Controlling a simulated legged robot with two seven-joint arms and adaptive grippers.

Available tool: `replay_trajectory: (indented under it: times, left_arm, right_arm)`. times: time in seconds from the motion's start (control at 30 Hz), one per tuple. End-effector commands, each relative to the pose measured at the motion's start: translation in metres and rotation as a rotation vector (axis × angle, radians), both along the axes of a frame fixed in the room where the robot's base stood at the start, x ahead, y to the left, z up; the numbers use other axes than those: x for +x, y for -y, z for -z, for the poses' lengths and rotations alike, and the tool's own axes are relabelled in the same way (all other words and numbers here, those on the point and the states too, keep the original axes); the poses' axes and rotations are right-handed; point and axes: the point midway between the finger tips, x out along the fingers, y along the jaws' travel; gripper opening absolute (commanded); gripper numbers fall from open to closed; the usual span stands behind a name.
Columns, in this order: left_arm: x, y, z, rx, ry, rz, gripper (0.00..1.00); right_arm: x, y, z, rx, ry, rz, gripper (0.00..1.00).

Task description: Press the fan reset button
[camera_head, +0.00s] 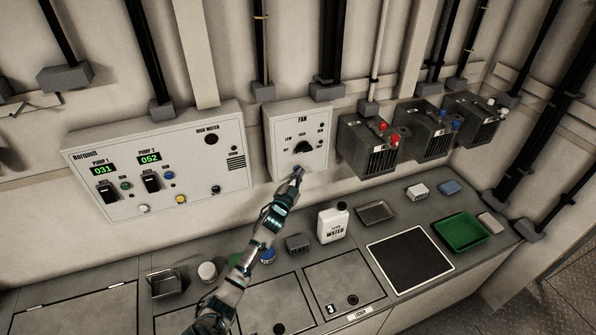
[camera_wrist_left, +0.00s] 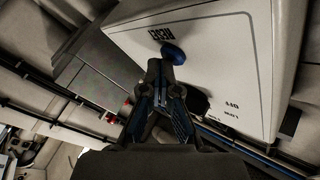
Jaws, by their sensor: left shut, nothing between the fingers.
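The white fan panel (camera_head: 318,150) is on the wall in the middle of the head view, with the label FAN and a dark dial (camera_head: 302,147). In the left wrist view, a blue button (camera_wrist_left: 173,54) sits beside the word RESET on this panel (camera_wrist_left: 215,60). My left gripper (camera_head: 298,172) is shut and empty at the panel's lower edge. In the wrist view its fingertips (camera_wrist_left: 160,68) are right at the blue button; I cannot tell whether they touch it. In the head view the gripper covers the button. My right gripper is not in view.
The pump control box (camera_head: 165,160) is left of the fan panel. Several dark boxes with coloured terminals (camera_head: 370,143) are to its right. Below, the counter holds a white water jug (camera_head: 332,226), a green tray (camera_head: 461,232), a black mat (camera_head: 410,259) and small containers.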

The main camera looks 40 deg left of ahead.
Motion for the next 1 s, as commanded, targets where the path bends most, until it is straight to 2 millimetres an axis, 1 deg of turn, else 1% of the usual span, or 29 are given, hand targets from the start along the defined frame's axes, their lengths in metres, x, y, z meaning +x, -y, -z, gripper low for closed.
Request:
replay_trajectory:
  times: [0.33,0.47,0.8,1.0]
  left_arm:
    - [0.001,-0.002,0.0,0.0,0.0,-0.001,0.0]
    - [0.0,-0.002,0.0,0.0,0.0,-0.001,0.0]
    - [-0.007,0.012,-0.001,-0.001,0.0,0.0,0.0]
    - [-0.008,0.014,0.001,0.0,0.0,0.0,0.0]
  right_arm:
    - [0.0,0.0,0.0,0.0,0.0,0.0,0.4]
    - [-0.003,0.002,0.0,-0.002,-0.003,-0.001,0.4]
    - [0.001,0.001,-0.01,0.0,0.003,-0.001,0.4]
    - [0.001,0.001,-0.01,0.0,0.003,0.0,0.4]
